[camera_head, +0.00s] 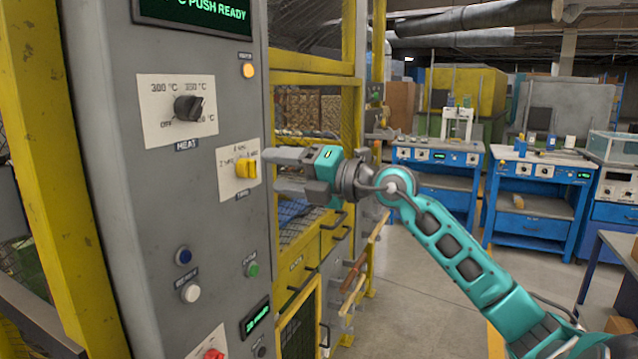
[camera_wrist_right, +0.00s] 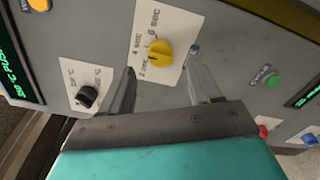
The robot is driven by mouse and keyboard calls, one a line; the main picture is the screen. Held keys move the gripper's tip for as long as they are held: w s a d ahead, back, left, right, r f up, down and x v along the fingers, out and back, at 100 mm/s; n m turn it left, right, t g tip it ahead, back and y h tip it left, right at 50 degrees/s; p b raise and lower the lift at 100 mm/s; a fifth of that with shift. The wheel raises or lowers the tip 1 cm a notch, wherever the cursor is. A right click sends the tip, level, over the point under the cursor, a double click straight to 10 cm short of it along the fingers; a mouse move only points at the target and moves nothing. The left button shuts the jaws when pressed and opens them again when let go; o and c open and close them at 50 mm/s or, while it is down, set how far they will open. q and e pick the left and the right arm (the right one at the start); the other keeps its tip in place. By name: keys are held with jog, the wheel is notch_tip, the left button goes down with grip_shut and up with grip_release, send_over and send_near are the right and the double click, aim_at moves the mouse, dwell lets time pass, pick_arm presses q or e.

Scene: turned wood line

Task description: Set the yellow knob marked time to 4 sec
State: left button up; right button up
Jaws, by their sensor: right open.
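The yellow knob (camera_head: 246,168) sits on a white label plate (camera_head: 229,177) on the grey control panel. In the right wrist view the yellow knob (camera_wrist_right: 159,52) has the marks 2, 4 and 6 sec around its left and upper side. A dark line on its face seems to lie toward the 2 sec side, but this is hard to read. My right gripper (camera_head: 276,172) is open and empty, just right of the knob in the head view. In the wrist view its fingers (camera_wrist_right: 163,72) stand apart with the knob between and beyond them. My left gripper is out of view.
A black heat knob (camera_head: 188,107) is above left on the panel. Blue, white and green buttons (camera_head: 252,270) and a red control (camera_head: 213,355) are below. A yellow-framed cage (camera_head: 311,63) stands right of the panel. Blue workbenches are farther back.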

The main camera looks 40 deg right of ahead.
jog(key=b+v, duration=0.2)
jog(key=v, duration=0.5)
jog(key=shift+s, duration=0.25)
jog(key=shift+d, duration=0.1)
jog(key=s+a+f+m+t+h, duration=0.15)
jog(key=a+f+m, duration=0.25)
jog(key=f+m, duration=0.8)
jog(key=a+f+m+t+h, duration=0.1)
jog(key=a+f+m+h, duration=0.35)
jog(key=f, duration=1.35)
jog(key=s+a+f+m+g, duration=0.4)
jog(key=s+a+f, duration=0.2)
jog(key=f, duration=0.4)
jog(key=s+a+f+m+g+y, duration=0.1)
jog(key=s+a+f+m+g, duration=0.3)
jog(key=s+a+f, duration=0.2)
notch_tip(320, 180, down, 4)
jog(key=shift+s+a+r, duration=0.15)
jog(key=shift+s+a, duration=0.1)
jog(key=shift+a, duration=0.8)
jog(key=shift+m, duration=0.25)
jog(key=shift+w, duration=0.1)
jog(key=shift+c, duration=0.3)
